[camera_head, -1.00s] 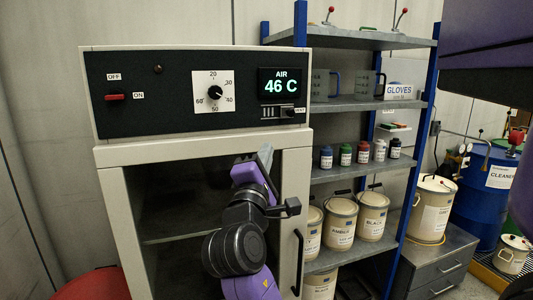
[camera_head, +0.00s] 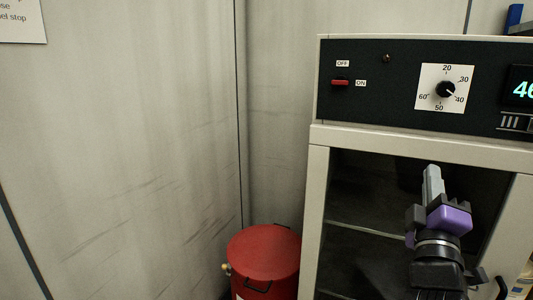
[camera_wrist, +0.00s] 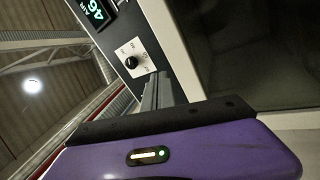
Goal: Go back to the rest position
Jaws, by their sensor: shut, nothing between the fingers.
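My gripper (camera_head: 433,185) is in front of the oven's dark glass door, its fingers pointing up and held together with nothing between them. In the wrist view the gripper's fingers (camera_wrist: 157,92) show close together, with the dial panel beyond them. The oven (camera_head: 415,142) has a black panel with a red switch (camera_head: 340,82), a dial (camera_head: 446,89) and a partly cut-off display (camera_head: 522,89). I cannot tell how far the fingers are from the glass.
A red drum or bin (camera_head: 264,258) stands on the floor left of the oven. Plain wall panels (camera_head: 130,140) fill the left side, with part of a sign (camera_head: 22,18) at the top left. The space in front of the wall looks clear.

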